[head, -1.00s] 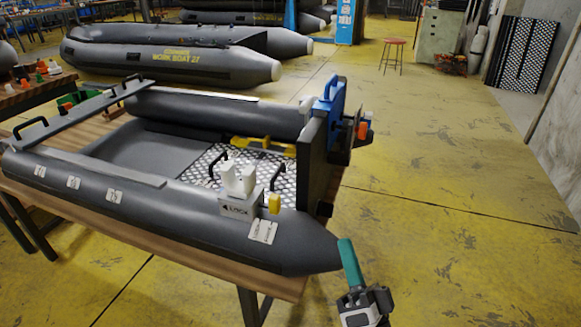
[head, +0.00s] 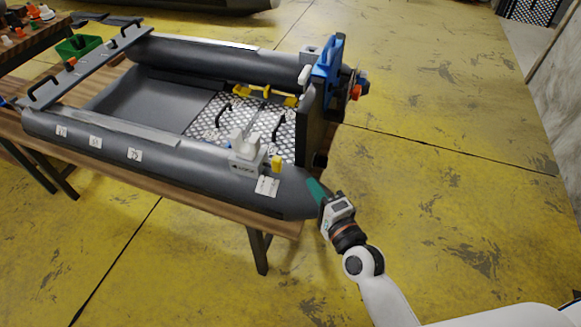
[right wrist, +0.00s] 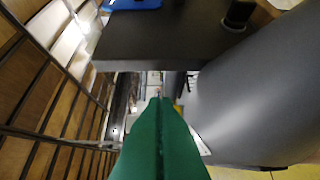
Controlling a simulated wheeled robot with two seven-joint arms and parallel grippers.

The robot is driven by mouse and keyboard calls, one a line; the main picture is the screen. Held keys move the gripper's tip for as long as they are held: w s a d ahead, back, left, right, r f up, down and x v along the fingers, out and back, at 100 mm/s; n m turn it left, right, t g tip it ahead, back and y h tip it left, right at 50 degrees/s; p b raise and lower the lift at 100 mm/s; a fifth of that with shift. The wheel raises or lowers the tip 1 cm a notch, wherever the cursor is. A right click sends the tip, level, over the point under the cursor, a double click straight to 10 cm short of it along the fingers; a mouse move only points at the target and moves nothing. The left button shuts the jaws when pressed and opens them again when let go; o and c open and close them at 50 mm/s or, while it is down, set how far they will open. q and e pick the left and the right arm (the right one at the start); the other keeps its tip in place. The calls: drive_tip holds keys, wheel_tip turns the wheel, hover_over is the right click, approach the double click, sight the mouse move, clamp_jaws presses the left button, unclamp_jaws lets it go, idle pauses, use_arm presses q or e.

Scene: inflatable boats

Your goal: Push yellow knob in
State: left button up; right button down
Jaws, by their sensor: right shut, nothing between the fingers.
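A small yellow knob (head: 276,163) stands upright beside a white fitting (head: 246,152) on the near tube of a grey inflatable boat (head: 190,155). My right gripper (head: 312,184) has green fingers pressed together, with nothing held. It is at the pointed end of the near tube, to the right of the knob and apart from it in the head view. In the right wrist view, the shut green fingers (right wrist: 160,115) point ahead beside the grey tube (right wrist: 255,95). A sliver of yellow shows just right of their tips; I cannot tell if it is the knob. My left gripper does not show.
The boat lies on a wooden table (head: 205,193). A dark transom board (head: 311,125) with a blue bracket (head: 328,65) stands at its right end. Yellow parts (head: 290,101) lie inside the boat. A green bin (head: 77,46) is at the upper left. The floor to the right is clear.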

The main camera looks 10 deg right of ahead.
sight(279, 166)
drive_tip(key=x, duration=0.4)
drive_tip(key=shift+r, duration=0.1)
drive_tip(key=w+a, duration=0.2)
drive_tip(key=shift+a+p, duration=0.3)
drive_tip(key=shift+a, duration=0.1)
drive_tip(key=shift+w+a, duration=0.15)
drive_tip(key=shift+a, duration=0.2)
drive_tip(key=shift+w+a+p, duration=0.3)
drive_tip(key=shift+w+a, duration=0.1)
drive_tip(key=shift+a, duration=0.4)
drive_tip(key=shift+w+a, duration=0.2)
drive_tip(key=shift+a, duration=0.05)
drive_tip(key=shift+s+d, duration=0.1)
drive_tip(key=shift+d, duration=0.05)
